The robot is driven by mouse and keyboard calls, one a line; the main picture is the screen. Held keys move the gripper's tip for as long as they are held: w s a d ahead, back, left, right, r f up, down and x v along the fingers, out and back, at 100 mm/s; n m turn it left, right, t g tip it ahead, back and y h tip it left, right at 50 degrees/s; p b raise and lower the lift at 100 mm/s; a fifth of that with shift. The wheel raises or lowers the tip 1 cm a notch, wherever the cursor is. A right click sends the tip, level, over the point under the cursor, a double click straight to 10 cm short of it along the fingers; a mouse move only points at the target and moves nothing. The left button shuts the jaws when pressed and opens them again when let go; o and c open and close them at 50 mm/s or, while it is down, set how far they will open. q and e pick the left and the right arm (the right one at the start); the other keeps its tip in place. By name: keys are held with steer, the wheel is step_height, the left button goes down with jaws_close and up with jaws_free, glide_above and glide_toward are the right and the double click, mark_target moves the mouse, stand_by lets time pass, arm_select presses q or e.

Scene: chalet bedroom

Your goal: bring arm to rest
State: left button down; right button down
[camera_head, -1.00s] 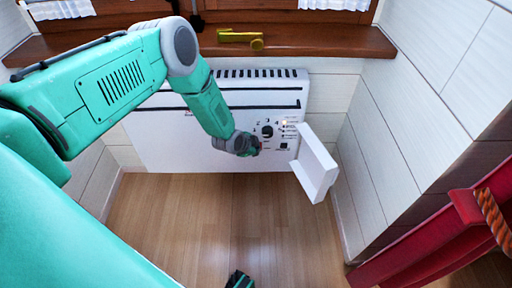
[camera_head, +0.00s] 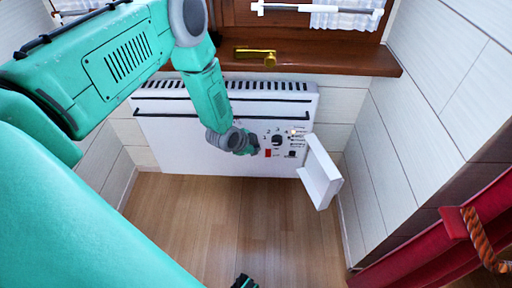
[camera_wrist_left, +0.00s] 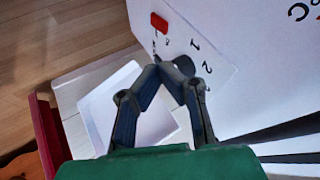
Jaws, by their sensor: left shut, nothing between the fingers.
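My left arm (camera_head: 110,60) is teal and comes in from the left, bent down at its grey joint. Its gripper (camera_head: 252,147) is shut and empty, in front of the white wall heater (camera_head: 190,140), just left of the control panel. In the left wrist view the closed fingers (camera_wrist_left: 168,66) meet in front of the panel, near a red switch (camera_wrist_left: 159,22); I cannot tell whether they touch it. The red switch also shows in the head view (camera_head: 268,153), beside a black knob (camera_head: 278,141). A dark and teal tip, likely my right gripper (camera_head: 244,282), barely shows at the bottom edge.
The heater's white cover flap (camera_head: 320,175) stands open, right of the panel. A wooden sill (camera_head: 340,60) with a brass window handle (camera_head: 257,54) runs above. A red piece with a rope (camera_head: 485,240) is at the lower right. The wooden floor (camera_head: 190,215) below is clear.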

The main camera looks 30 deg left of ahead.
arm_select(q)
steer(key=shift+a, duration=0.15)
steer(key=s+d+r+n+g+p, duration=0.2)
steer(key=s+d+p, duration=0.15)
steer(key=s, duration=0.45)
steer(key=s+d+r+n+g+p, duration=0.2)
steer(key=s+d, duration=0.2)
steer(key=s, duration=0.5)
steer(key=s+r+n+g+p, duration=0.1)
steer(key=s+r, duration=0.3)
steer(key=s, duration=0.5)
steer(key=s+r+n+g+y+p, duration=0.1)
steer(key=s+r+n, duration=0.3)
steer(key=s, duration=0.5)
steer(key=shift+r+n+g+p, duration=0.3)
steer(key=shift+r+g+p, duration=0.3)
steer(key=shift+r+p, duration=0.05)
steer(key=shift+a, duration=0.1)
steer(key=shift+w, duration=0.1)
